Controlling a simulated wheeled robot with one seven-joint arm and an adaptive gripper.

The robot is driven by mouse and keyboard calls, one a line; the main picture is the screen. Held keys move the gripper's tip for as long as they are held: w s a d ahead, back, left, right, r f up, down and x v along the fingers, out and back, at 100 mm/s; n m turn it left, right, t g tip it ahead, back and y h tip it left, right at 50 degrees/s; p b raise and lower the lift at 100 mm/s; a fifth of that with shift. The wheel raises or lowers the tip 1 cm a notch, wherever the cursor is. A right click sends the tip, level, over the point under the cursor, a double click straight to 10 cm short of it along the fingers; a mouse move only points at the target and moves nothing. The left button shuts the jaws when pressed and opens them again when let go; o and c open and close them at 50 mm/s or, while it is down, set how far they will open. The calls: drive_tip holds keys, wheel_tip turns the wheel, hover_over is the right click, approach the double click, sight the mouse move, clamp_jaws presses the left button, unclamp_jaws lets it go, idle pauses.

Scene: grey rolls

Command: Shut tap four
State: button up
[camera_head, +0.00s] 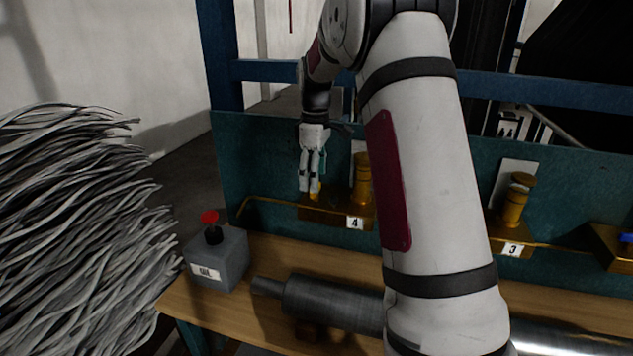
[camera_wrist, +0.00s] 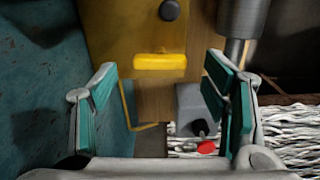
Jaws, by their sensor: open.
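Tap four is the brass valve block (camera_head: 333,210) with a white "4" label (camera_head: 355,223), fixed low on the teal panel. In the wrist view its yellow body (camera_wrist: 130,30) fills the top middle, with a bright yellow handle bar (camera_wrist: 160,62) at its near edge. My gripper (camera_head: 310,190) points down at the left part of tap four, and its fingertips hide some of it. In the wrist view my gripper (camera_wrist: 162,72) is open and empty, its teal pads on either side of the handle bar. I cannot tell whether they touch it.
Tap three (camera_head: 512,215) is to the right along the panel. A grey box (camera_head: 218,262) with a red button (camera_head: 209,217) stands on the wooden bench, left of a grey roll (camera_head: 330,303). A heap of grey strands (camera_head: 80,220) fills the left. My arm hides the middle.

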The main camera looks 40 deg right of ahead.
drive_tip(key=shift+f, duration=1.2)
drive_tip(key=c, duration=1.2)
drive_tip(key=shift+o, duration=0.2)
